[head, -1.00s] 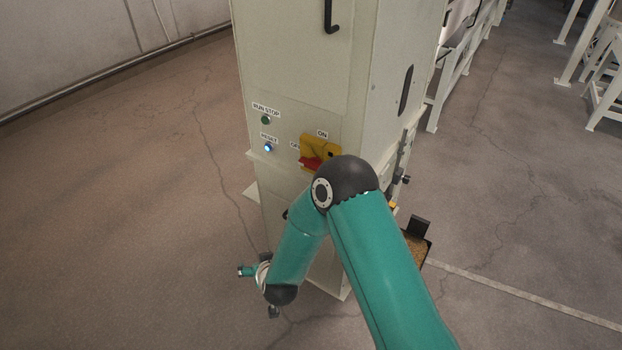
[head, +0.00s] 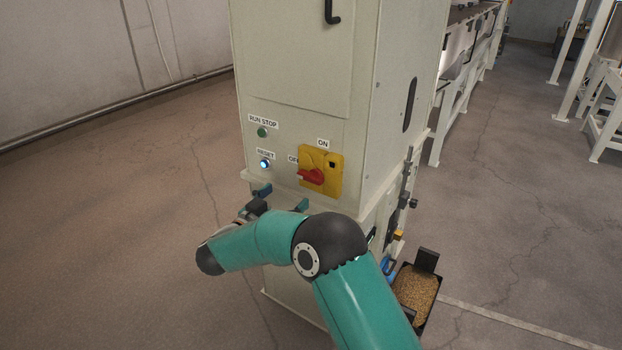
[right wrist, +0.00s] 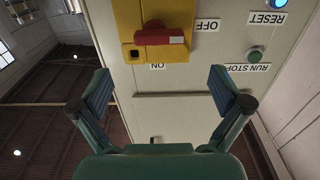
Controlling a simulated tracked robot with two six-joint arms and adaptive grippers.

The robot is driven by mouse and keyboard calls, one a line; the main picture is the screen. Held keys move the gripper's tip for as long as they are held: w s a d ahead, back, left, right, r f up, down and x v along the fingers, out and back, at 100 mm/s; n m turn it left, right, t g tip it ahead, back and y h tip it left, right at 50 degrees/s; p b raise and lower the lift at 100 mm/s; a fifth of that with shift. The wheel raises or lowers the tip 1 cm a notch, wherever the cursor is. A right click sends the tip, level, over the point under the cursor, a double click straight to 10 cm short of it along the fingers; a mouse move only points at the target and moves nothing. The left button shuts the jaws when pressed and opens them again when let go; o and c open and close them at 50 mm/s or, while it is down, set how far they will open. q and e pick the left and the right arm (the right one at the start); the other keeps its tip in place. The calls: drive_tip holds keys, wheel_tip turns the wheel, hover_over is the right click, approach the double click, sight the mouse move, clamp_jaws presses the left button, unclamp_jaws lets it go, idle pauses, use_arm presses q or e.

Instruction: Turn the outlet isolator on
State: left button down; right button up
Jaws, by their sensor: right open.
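The outlet isolator is a yellow plate (head: 333,185) with a red handle (head: 311,176) on the front of a pale cabinet. An ON label (head: 323,142) is above it and a partly hidden OFF label (head: 293,159) is at its left. The handle lies roughly level, pointing toward OFF. My right gripper (head: 281,198) is open and empty, below and left of the isolator and apart from it. In the right wrist view the scene is upside down; the red handle (right wrist: 160,37) lies beyond the spread fingers (right wrist: 160,85). My left gripper is not in view.
A green RUN STOP button (head: 262,132) and a lit blue RESET button (head: 264,163) sit left of the isolator. A tray of grain-like material (head: 415,290) is low at the cabinet's right. The floor (head: 120,220) at left is clear.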

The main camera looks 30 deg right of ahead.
sight(307, 178)
drive_tip(key=x, duration=1)
drive_tip(key=shift+w+b, duration=0.1)
drive_tip(key=shift+b, duration=0.2)
drive_tip(key=shift+r, duration=0.1)
drive_tip(key=c, duration=1)
drive_tip(key=shift+d, duration=0.1)
drive_tip(key=shift+c, duration=0.6)
